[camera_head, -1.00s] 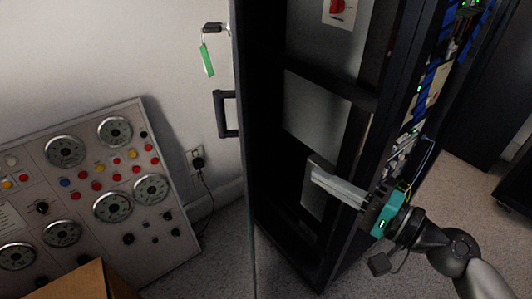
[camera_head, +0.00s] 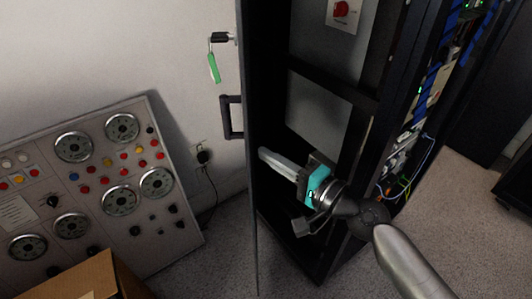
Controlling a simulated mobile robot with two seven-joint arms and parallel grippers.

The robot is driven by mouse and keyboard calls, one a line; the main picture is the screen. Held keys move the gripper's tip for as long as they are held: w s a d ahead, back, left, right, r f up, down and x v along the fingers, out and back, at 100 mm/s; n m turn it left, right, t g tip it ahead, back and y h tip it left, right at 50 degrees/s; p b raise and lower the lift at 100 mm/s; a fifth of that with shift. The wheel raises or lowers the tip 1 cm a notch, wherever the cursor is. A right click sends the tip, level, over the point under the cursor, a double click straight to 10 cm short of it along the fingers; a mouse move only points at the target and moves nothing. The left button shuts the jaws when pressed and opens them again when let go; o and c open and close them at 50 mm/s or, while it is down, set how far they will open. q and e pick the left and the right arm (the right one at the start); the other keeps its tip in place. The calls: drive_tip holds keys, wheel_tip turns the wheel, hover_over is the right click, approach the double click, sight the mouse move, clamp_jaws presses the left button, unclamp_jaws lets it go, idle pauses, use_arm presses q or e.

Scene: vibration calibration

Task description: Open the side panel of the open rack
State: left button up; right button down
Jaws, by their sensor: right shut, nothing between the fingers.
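The open rack (camera_head: 365,150) is a tall black cabinet in the middle. Its dark side panel (camera_head: 262,60) stands out at the rack's left, swung away from the frame, with its inner face toward the opening. A black handle (camera_head: 226,117) sticks out from the panel's far left side. Above it is a lock with a key and green tag (camera_head: 214,68). My right gripper (camera_head: 264,153) is shut and empty, fingers pointing left. Its tips overlap the panel's inner face in the picture; I cannot tell whether they touch. My left gripper is out of view.
A control console (camera_head: 100,185) with gauges and coloured buttons leans at the left, with a cardboard box (camera_head: 85,280) in front. Cabled equipment (camera_head: 425,95) fills the rack's right side. A wall socket (camera_head: 203,156) is behind. Carpet is clear at the lower right.

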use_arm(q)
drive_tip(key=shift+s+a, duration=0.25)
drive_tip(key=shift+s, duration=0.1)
use_arm(e)
drive_tip(key=shift+a, duration=0.5)
